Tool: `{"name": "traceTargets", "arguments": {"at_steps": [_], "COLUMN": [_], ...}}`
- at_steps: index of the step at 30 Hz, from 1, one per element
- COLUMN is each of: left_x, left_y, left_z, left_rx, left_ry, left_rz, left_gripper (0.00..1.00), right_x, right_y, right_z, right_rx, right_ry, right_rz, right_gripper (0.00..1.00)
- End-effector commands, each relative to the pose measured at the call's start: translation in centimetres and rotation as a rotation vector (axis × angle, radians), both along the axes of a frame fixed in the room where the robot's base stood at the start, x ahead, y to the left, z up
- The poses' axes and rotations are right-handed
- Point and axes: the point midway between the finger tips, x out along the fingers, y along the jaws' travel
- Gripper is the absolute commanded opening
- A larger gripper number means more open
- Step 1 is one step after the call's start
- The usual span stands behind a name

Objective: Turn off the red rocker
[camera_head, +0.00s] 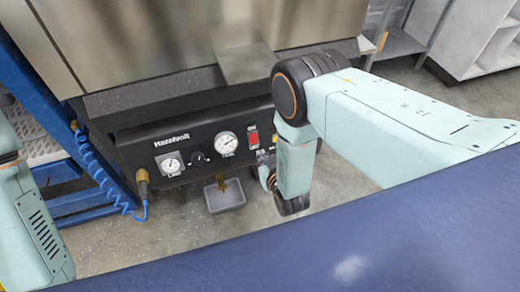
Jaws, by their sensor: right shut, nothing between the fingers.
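The red rocker (254,138) sits upright in the dark front panel (205,172) of the hopper, to the right of a round gauge, with small lettering above and below it. Its on or off position is too small to tell. My right arm comes in from the right and bends down in front of the panel's right end. My right gripper (266,174) is small and partly hidden behind my own wrist, just below and right of the rocker. It looks shut and empty, and I cannot tell whether it touches the panel. My left gripper is out of view; only part of my left arm shows.
The panel also bears two gauges (170,165) (227,141), a black knob (198,158) and a yellow button (275,141) near my arm. A grey tray (225,198) is below. A coiled blue hose (110,187) hangs left, by a blue rack (52,100).

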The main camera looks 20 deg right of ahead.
Motion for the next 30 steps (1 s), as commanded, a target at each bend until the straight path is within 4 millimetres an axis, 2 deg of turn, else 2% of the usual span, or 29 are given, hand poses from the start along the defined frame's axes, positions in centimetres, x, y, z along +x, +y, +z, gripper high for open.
{"name": "traceTargets", "arguments": {"at_steps": [1, 6, 12, 18, 30], "left_x": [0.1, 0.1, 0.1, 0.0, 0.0], "left_y": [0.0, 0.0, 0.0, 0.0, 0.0], "left_z": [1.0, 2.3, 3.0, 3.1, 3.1], "left_rx": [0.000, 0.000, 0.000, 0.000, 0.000], "left_ry": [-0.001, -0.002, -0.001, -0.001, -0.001], "left_rz": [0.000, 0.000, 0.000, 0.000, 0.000], "left_gripper": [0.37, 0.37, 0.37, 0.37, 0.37], "right_x": [-1.1, -4.1, -6.4, -7.2, -7.3], "right_y": [0.0, -0.2, -0.2, -0.3, -0.3], "right_z": [0.7, 1.3, 1.7, 1.7, 1.7], "right_rx": [0.000, 0.000, 0.001, 0.001, 0.001], "right_ry": [0.001, -0.001, -0.003, -0.004, -0.004], "right_rz": [0.000, 0.000, 0.000, 0.000, 0.000], "right_gripper": [0.00, 0.00, 0.00, 0.00, 0.00]}}
